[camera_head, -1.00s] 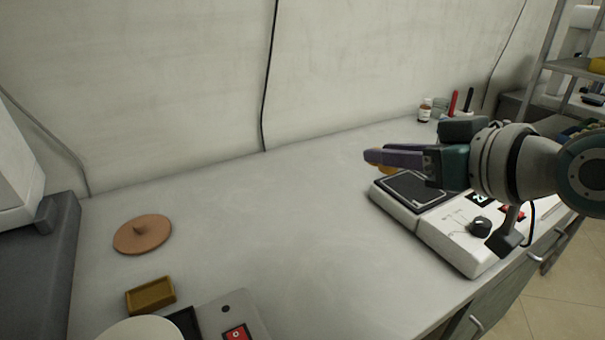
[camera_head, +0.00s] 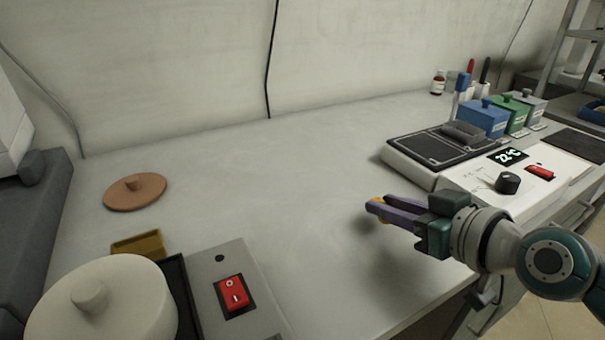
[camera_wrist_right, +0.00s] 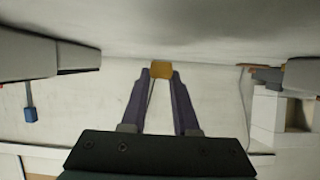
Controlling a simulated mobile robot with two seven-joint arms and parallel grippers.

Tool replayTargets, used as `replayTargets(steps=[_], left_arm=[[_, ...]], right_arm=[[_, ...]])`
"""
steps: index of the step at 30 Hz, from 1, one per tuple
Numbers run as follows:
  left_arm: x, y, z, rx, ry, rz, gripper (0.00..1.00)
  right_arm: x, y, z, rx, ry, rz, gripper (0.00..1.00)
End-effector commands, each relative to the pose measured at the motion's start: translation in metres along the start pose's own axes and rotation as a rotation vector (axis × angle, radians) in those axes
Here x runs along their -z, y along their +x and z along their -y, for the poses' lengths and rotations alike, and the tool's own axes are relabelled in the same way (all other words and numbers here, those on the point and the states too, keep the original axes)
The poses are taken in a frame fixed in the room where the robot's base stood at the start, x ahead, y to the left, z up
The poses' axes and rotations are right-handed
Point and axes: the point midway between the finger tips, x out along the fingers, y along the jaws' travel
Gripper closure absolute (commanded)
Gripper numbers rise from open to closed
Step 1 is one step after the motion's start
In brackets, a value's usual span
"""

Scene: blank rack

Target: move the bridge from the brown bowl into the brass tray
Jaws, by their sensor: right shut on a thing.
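The bridge is a small orange-yellow piece (camera_head: 376,201) at the tips of my right gripper (camera_head: 376,207). In the right wrist view the bridge (camera_wrist_right: 161,69) sits between the two purple fingertips, which are shut on it. The gripper is in front of the hotplate, above bare bench and right of the brass tray. The brass tray (camera_head: 137,244) lies at the left; its near part is hidden by a white lidded pot. I cannot make out a brown bowl; a flat brown lid-like disc with a knob (camera_head: 135,191) lies behind the tray. My left gripper is not in view.
The white lidded pot (camera_head: 105,300) stands on a device with a red switch (camera_head: 236,292) at front left. A hotplate (camera_head: 435,150) with a dial is at right. Blue and green boxes (camera_head: 485,117) and bottles stand behind it. The middle of the bench is clear.

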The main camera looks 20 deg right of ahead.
Motion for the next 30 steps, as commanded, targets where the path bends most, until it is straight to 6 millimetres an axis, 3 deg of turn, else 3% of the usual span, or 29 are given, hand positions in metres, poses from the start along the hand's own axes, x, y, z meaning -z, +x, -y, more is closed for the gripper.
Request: replayTargets(steps=[1,3,14,15,21,23,30], left_arm=[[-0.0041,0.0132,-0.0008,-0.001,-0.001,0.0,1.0],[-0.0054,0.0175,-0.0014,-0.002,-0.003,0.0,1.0],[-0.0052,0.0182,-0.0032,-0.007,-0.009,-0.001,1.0],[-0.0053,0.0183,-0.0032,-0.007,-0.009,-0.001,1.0],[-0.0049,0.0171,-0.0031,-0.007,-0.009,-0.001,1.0],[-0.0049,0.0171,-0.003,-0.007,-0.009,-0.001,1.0],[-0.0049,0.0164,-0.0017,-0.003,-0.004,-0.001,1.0]], right_arm=[[-0.0157,0.0062,-0.0003,0.001,-0.001,0.002,1.0],[-0.022,0.0087,-0.0007,0.0,0.0,0.001,1.0],[-0.0237,0.0093,-0.0005,0.0,0.001,0.001,1.0],[-0.0239,0.0093,-0.0004,0.0,0.001,0.001,0.7],[-0.0228,0.0088,-0.0004,0.0,0.001,0.001,0.48],[-0.0227,0.0088,-0.0004,0.0,0.001,0.001,0.41],[-0.0219,0.0085,-0.0003,0.0,0.001,0.001,0.41]])
